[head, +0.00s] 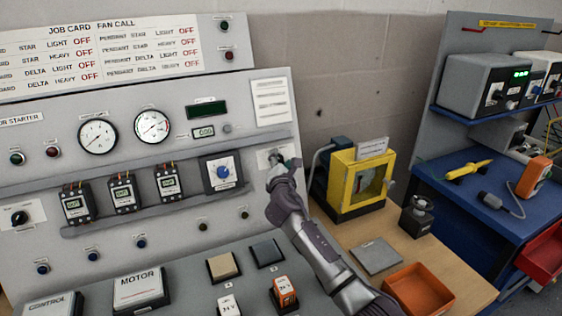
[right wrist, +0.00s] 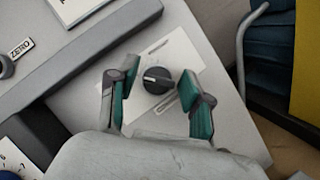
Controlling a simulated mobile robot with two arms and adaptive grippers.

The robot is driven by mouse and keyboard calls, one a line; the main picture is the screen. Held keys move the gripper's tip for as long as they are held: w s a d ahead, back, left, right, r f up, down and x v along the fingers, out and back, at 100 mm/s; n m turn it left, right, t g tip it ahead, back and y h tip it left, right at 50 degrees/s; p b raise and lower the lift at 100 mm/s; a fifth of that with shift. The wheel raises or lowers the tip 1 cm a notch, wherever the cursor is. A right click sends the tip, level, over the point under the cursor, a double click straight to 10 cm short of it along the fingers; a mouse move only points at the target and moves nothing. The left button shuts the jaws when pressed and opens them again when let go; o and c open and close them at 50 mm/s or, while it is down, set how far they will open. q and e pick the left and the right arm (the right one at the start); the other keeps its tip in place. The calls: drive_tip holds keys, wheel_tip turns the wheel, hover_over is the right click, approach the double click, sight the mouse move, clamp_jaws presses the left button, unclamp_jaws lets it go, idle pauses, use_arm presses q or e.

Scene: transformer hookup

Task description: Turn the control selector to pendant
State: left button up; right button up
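A black round selector knob (right wrist: 157,80) with a pale pointer line sits on a white label plate (right wrist: 178,52) on the panel. The plate's lettering is too small to read, so I cannot tell which position is pendant. My right gripper (right wrist: 158,72) is open, with one teal-padded finger on each side of the knob and gaps visible between pads and knob. In the head view my right gripper (head: 275,162) is at the panel's right side and hides most of this knob. My left gripper is not in view.
Left of the gripper is a dial with a blue knob (head: 222,172). Another black knob (head: 19,217) is at the panel's far left. A yellow-framed box (head: 345,183) stands close right of my arm, with an orange tray (head: 420,290) on the wooden bench.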

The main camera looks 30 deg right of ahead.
clamp_jaws()
drive_tip(key=m+g+p, duration=0.1)
drive_tip(key=m+p, duration=0.1)
drive_tip(key=m, duration=0.1)
drive_tip(key=m+g+p, duration=0.1)
drive_tip(key=shift+a+r+m+g+h, duration=0.1)
drive_tip(key=shift+r+m+g+h, duration=0.2)
drive_tip(key=shift+h, duration=0.1)
drive_tip(key=m+g+p, duration=0.2)
drive_tip(key=m+p, duration=0.2)
drive_tip(key=m+g+p, duration=0.1)
drive_tip(key=m+p, duration=0.1)
drive_tip(key=m+y+p, duration=0.1)
drive_tip(key=m+p, duration=0.1)
drive_tip(key=shift+g+y, duration=0.3)
drive_tip(key=shift+g, duration=0.1)
drive_tip(key=shift+f+m+g+y+p, duration=0.15)
drive_tip(key=shift+m+g+y+p, duration=0.45)
drive_tip(key=shift+m+p, duration=0.65)
